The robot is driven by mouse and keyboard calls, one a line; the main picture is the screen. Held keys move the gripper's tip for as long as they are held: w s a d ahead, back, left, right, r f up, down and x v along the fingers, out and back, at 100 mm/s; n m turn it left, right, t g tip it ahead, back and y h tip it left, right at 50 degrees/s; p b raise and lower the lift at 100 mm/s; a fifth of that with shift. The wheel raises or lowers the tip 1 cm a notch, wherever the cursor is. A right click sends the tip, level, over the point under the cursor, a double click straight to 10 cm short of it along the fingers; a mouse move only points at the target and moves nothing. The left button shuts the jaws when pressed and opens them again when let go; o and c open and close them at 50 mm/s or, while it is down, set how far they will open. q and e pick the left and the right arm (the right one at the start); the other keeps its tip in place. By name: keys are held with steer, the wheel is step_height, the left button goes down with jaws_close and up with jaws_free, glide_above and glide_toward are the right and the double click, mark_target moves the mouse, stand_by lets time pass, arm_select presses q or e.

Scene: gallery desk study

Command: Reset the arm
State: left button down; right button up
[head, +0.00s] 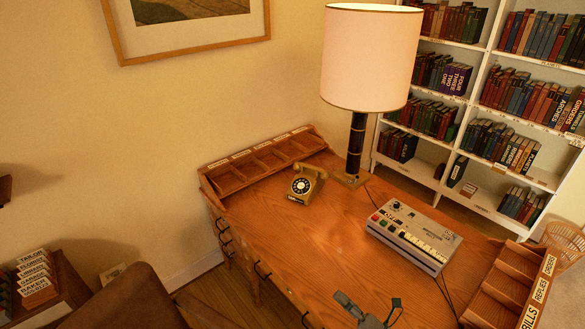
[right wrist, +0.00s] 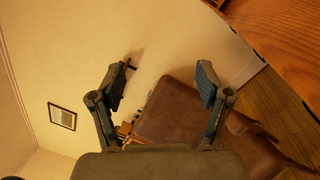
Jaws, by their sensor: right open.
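My right gripper (head: 368,310) shows at the bottom of the head view, in front of the wooden desk (head: 290,235). In the right wrist view its two fingers (right wrist: 164,90) are spread wide apart with nothing between them. Beyond the fingers, that view shows a brown leather chair (right wrist: 185,110) and a pale wall. The desk also shows in the top right corner of the right wrist view (right wrist: 290,35). My left gripper is not in view.
On the desk stand a yellow rotary telephone (head: 305,184), a lamp (head: 368,60), a grey machine with buttons (head: 414,236) and wooden sorting trays (head: 265,160) (head: 510,285). A bookcase (head: 488,60) stands behind at right. The desk's middle is clear.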

steer(key=d+m+t+h, duration=0.6)
steer(key=m+h, duration=0.4)
steer(key=m, duration=0.5)
steer(key=s+d+f+m+g+h, duration=0.6)
steer(key=f+m+g, duration=0.1)
steer(key=f+m, duration=0.25)
steer(key=s+a+f+m+g+y, duration=0.25)
steer(key=s+f+g, duration=0.25)
steer(key=s, duration=0.4)
steer(key=s+a+f+m+g+y, duration=0.1)
steer(key=s+a+f+m+g, duration=0.15)
steer(key=s+f+g, duration=0.45)
steer(key=s+f, duration=0.3)
steer(key=f, duration=1.1)
steer(key=s+f, duration=0.3)
steer(key=f, duration=1)
steer(key=s+d+f, duration=0.3)
steer(key=s+f, duration=1.1)
steer(key=s, duration=0.2)
steer(key=shift+s+f+g+b, duration=0.15)
steer(key=shift+f+g+b, duration=0.15)
steer(key=shift+b, duration=0.15)
